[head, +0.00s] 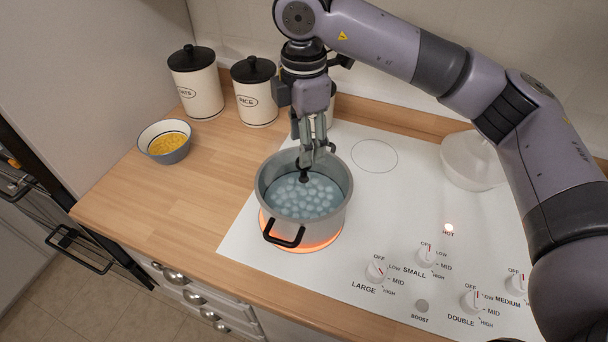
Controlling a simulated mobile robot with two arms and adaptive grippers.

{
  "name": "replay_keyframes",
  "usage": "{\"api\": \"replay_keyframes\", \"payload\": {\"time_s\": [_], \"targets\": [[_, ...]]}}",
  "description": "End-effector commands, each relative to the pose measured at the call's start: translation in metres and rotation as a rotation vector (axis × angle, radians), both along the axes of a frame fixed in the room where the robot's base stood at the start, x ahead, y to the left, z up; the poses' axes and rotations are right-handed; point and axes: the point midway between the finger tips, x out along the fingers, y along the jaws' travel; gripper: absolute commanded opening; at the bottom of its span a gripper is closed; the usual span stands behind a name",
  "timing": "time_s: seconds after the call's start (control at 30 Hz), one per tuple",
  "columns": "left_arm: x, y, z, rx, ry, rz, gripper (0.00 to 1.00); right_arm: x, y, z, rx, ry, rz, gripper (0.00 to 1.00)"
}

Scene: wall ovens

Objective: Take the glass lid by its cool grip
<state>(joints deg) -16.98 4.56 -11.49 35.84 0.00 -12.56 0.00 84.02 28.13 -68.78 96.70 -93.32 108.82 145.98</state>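A grey pot (262,207) stands on the glowing orange burner, with bubbling pale blue contents. A clear glass lid (318,205) appears to cover it; the bubbles show through. A black knob (304,177), the lid's grip, stands up near the middle of the pot's opening. My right gripper (316,160) points down over the pot's back part, its fingertips just above and behind the knob. I cannot tell whether they touch it or how far apart they are. My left gripper is not in view.
The pot's black side handle (284,235) sticks out at the front. A lit HOT lamp (448,228) and several control knobs are on the white cooktop (400,195). A translucent bowl (470,165) stands right. A yellow-filled bowl (165,145) and canisters (197,90) stand left.

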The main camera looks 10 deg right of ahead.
Motion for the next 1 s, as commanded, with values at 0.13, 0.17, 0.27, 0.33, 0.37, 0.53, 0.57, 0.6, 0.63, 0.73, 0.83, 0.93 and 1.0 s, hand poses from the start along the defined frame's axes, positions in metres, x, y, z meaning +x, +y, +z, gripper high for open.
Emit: {"api": "replay_keyframes", "payload": {"time_s": [0.13, 0.17, 0.27, 0.33, 0.37, 0.53, 0.57, 0.6, 0.63, 0.73, 0.83, 0.93, 1.0], "targets": [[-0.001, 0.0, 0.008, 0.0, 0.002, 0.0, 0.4, -0.001, 0.0, -0.009, -0.001, 0.003, 0.0, 0.49], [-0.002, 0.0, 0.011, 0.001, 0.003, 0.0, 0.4, -0.002, -0.001, -0.013, -0.002, 0.005, -0.001, 0.49], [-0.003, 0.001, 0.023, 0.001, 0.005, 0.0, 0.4, -0.003, -0.001, -0.028, -0.002, 0.006, 0.001, 0.49], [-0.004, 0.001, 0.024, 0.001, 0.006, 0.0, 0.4, -0.003, 0.0, -0.039, -0.001, 0.005, 0.0, 0.49], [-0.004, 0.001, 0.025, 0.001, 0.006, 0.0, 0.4, -0.003, 0.0, -0.043, -0.001, 0.003, 0.0, 0.49], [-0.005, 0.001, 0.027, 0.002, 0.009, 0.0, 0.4, -0.002, 0.0, -0.054, 0.0, 0.001, 0.001, 0.49], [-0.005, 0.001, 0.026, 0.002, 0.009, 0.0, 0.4, -0.002, 0.0, -0.055, 0.0, 0.001, 0.001, 0.49], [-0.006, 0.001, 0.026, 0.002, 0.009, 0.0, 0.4, -0.002, 0.0, -0.055, 0.0, 0.0, 0.001, 0.49], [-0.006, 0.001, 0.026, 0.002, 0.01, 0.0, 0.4, -0.002, 0.0, -0.055, 0.0, 0.0, 0.0, 0.49], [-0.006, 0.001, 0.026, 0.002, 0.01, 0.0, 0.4, -0.002, 0.0, -0.055, 0.0, 0.0, 0.0, 0.47], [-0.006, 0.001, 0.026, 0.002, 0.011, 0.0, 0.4, -0.002, 0.0, -0.055, 0.0, 0.0, 0.0, 0.41], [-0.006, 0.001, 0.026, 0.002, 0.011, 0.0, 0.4, -0.002, 0.0, -0.054, 0.0, 0.0, 0.0, 0.34], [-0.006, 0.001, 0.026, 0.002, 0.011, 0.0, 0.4, -0.002, 0.0, -0.054, 0.0, 0.0, 0.0, 0.29]]}}
